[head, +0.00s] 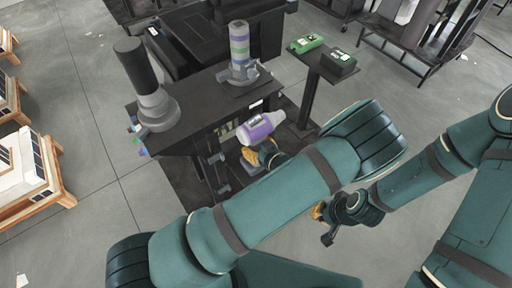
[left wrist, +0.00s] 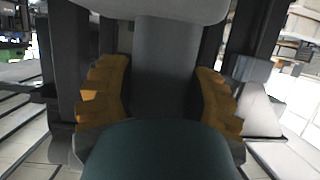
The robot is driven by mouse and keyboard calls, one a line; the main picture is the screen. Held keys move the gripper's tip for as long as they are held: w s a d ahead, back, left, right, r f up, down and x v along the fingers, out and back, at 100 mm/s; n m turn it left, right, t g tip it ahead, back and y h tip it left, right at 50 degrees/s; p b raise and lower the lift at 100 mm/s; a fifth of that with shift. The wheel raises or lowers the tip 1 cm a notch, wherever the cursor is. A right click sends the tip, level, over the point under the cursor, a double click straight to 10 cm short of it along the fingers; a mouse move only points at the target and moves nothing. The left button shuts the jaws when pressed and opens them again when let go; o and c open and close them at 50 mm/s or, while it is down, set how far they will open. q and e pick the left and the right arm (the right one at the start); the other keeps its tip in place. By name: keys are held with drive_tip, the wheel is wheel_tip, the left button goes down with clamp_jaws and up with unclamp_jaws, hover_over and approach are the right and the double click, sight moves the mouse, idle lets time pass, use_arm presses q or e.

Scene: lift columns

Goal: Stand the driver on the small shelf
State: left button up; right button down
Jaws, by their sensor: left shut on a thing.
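The driver (head: 262,127) has a purple and white body lying roughly level in the head view. My left gripper (head: 264,154) is below that body, shut on its handle. In the left wrist view the grey handle (left wrist: 165,65) stands between the orange finger pads, with a light grey body above and a dark teal part below. The small shelf (head: 319,63) is a dark plate on a post, up and right of the driver and apart from it. My right gripper (head: 323,224) is empty over the floor, fingers apart.
A dark bench (head: 200,100) to the left bears a black and grey column (head: 148,85) and a striped column (head: 240,50). Open floor lies at the left.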

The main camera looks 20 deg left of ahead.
use_arm(q)
drive_tip(key=shift+f, duration=0.15)
drive_tip(key=o, duration=0.8)
drive_tip(key=shift+f, duration=0.15)
drive_tip(key=o, duration=0.5)
drive_tip(key=shift+r, duration=0.2)
